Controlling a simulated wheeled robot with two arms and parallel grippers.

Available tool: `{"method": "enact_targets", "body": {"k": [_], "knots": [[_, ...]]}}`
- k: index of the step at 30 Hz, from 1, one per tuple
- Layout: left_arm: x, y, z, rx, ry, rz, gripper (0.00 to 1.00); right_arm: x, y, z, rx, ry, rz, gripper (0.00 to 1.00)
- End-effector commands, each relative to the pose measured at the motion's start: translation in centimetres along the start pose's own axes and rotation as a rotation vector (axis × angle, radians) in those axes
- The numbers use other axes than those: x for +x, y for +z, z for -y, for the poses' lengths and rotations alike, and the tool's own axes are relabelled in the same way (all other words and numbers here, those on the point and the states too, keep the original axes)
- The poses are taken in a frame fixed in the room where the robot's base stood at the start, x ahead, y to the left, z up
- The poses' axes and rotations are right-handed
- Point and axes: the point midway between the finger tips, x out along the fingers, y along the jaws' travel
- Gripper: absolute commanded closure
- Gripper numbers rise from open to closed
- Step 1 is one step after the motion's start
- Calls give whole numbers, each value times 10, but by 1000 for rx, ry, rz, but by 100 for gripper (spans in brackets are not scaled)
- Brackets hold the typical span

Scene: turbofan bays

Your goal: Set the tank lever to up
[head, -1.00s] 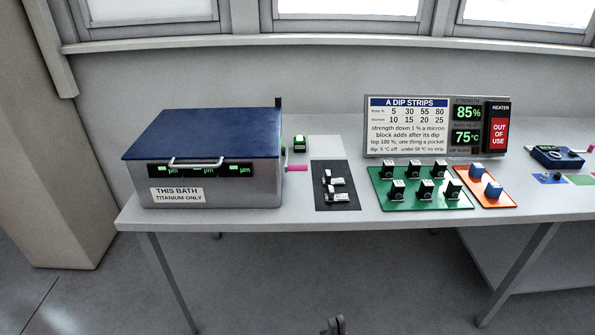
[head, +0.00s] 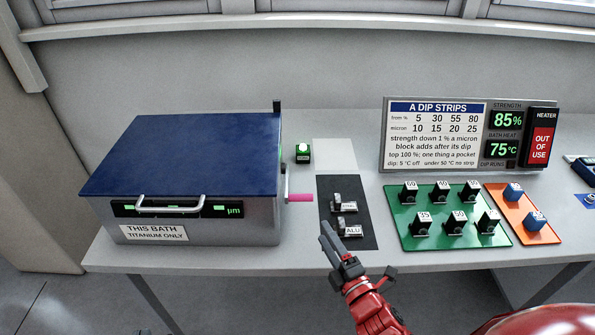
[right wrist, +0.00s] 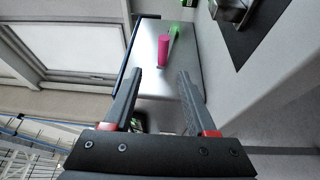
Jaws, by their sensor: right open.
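The tank (head: 200,215) is a grey metal bath with a shut blue lid, at the left of the table. Its lever has a pink handle (head: 300,197) that sticks out to the right from the tank's right side, at the lower end of a short grey arm. My right gripper (head: 327,236) is open and empty, just in front of and to the right of the handle, apart from it. In the right wrist view the pink handle (right wrist: 163,52) stands beyond the gap between the open fingers (right wrist: 160,76). My left gripper does not show.
A black mat (head: 325,211) with labelled blocks lies right of the handle, close to my right gripper. A green tray (head: 405,213) with several black blocks and an orange tray (head: 514,226) with blue blocks stand farther right. A sign board (head: 434,165) stands behind them.

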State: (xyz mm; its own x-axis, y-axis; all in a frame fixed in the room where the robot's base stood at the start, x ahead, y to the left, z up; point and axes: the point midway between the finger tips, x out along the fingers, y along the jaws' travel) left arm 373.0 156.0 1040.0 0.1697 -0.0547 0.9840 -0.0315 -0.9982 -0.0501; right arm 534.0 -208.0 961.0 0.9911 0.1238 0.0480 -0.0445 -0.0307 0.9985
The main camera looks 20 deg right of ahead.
Motion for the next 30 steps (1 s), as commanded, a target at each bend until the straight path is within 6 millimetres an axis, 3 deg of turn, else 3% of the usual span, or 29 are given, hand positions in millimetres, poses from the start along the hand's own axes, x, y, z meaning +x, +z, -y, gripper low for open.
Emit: {"method": "enact_targets", "body": {"k": [7,15,30], "knots": [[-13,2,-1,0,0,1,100,12,0,10,-38,-33,10,43],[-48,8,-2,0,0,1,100,58,0,13,-35,-28,9,43],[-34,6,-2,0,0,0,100,154,1,9,-32,-33,11,43]]}}
